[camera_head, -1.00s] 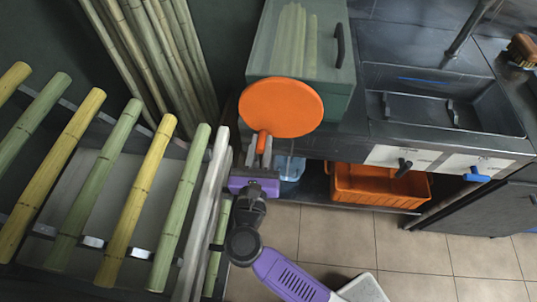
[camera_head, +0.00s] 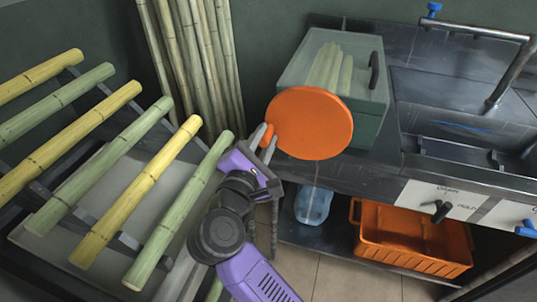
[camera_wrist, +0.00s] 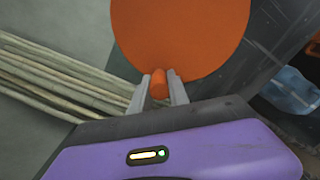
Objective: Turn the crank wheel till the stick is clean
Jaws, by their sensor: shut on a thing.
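The orange crank wheel (camera_head: 310,124) is a round disc on the front of the green press box (camera_head: 350,75). It also fills the top of the wrist view (camera_wrist: 185,35). Its short orange handle (camera_wrist: 158,84) sticks out between my fingers. My gripper (camera_head: 264,137) is shut on this handle, at the wheel's left side in the head view. In the wrist view the two grey fingers (camera_wrist: 158,91) sit on either side of the handle. Several pale sticks (camera_head: 328,65) stand inside the box behind its clear top. I cannot tell which stick is being pressed.
A rack of green and yellow canes (camera_head: 140,185) lies at the left. Tall canes (camera_head: 195,60) lean on the wall behind. An orange crate (camera_head: 410,235) and a blue container (camera_head: 313,205) sit below the counter (camera_head: 420,165). A sink is at the right.

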